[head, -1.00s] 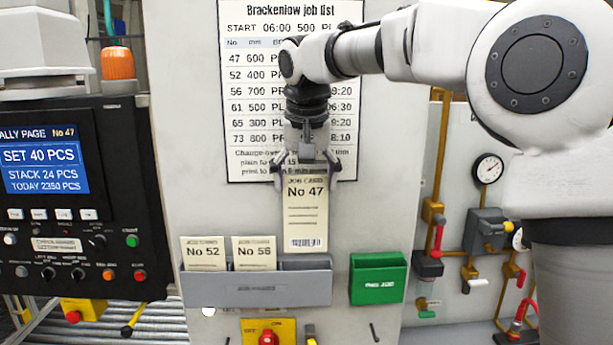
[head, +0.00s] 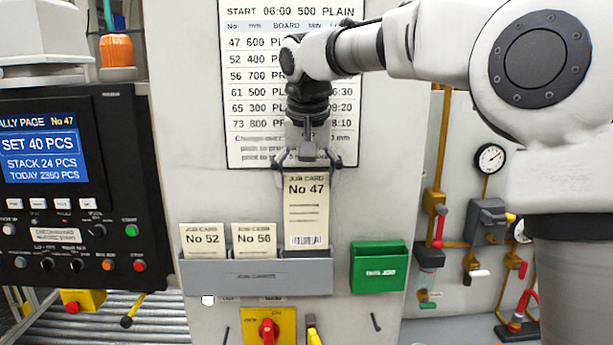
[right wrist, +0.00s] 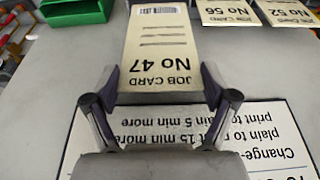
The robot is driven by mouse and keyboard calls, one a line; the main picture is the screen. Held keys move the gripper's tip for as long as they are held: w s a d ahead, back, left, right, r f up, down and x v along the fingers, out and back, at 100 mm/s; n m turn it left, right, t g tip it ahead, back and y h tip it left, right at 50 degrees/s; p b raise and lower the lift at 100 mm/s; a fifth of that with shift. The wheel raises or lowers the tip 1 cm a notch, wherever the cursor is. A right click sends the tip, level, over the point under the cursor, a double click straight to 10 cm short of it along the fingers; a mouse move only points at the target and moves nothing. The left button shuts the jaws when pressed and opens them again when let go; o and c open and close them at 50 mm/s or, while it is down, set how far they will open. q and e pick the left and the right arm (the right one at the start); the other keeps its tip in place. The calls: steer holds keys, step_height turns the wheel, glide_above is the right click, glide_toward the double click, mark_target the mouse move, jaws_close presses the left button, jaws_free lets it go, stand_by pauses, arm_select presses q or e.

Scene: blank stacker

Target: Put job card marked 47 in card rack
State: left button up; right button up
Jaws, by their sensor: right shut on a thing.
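The cream job card marked 47 (head: 306,210) is upright in the head view, and it also shows in the right wrist view (right wrist: 163,45). My right gripper (head: 308,163) is shut on its top edge; its fingers show in the right wrist view (right wrist: 160,88). The card's lower edge is at the top of the grey card rack (head: 255,278), at its right end. I cannot tell whether that edge is inside the slot. Cards marked 52 (head: 204,241) and 56 (head: 254,240) stand in the rack to its left. My left gripper is not in view.
A green holder (head: 379,280) is fixed right of the rack. A job list (head: 290,100) hangs behind my right gripper. A control panel (head: 75,190) stands at left, and a red switch on a yellow plate (head: 285,326) is below the rack. Pipes and a gauge are at right.

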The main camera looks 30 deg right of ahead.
steer(key=shift+f+b, duration=1.4)
steer(key=shift+f, duration=0.9)
steer(key=o, duration=0.9)
glide_toward(306, 203)
steer(key=shift+v, duration=1.25)
